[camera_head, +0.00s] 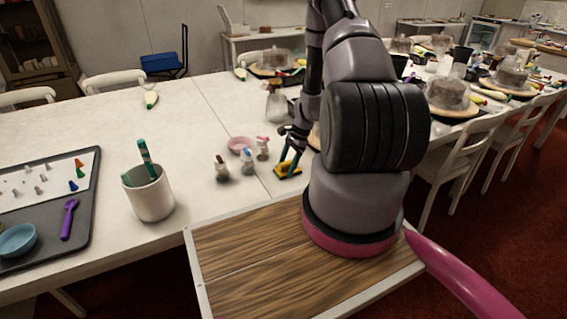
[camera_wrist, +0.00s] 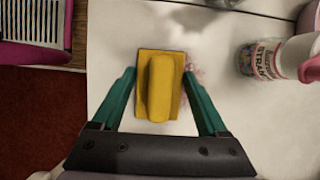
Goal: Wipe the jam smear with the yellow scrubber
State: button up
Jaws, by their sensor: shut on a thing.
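The yellow scrubber (camera_wrist: 160,85) sits between the two teal fingers of my gripper (camera_wrist: 159,74), which is shut on it. In the wrist view it lies over the white table top. In the head view the scrubber (camera_head: 287,172) is low at the table, just beyond my base, below my gripper (camera_head: 290,161). A faint reddish jam smear (camera_wrist: 191,73) shows on the table along the right side of the scrubber in the wrist view. Part of the smear may be hidden under the scrubber. I cannot make out the smear in the head view.
A labelled sprinkle bottle (camera_wrist: 262,60) stands right of the scrubber. Small bottles (camera_head: 222,167) and a pink bowl (camera_head: 240,145) stand left of my gripper. A white cup (camera_head: 151,195) of tools and a dark tray (camera_head: 85,215) are farther left.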

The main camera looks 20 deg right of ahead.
aim_at(275, 169)
jog(key=shift+s, duration=0.3)
jog(key=shift+a+r, duration=0.1)
jog(key=shift+a, duration=1.05)
jog(key=shift+w, duration=1.8)
jog(key=shift+w+a, duration=0.1)
jog(key=shift+w, duration=1.9)
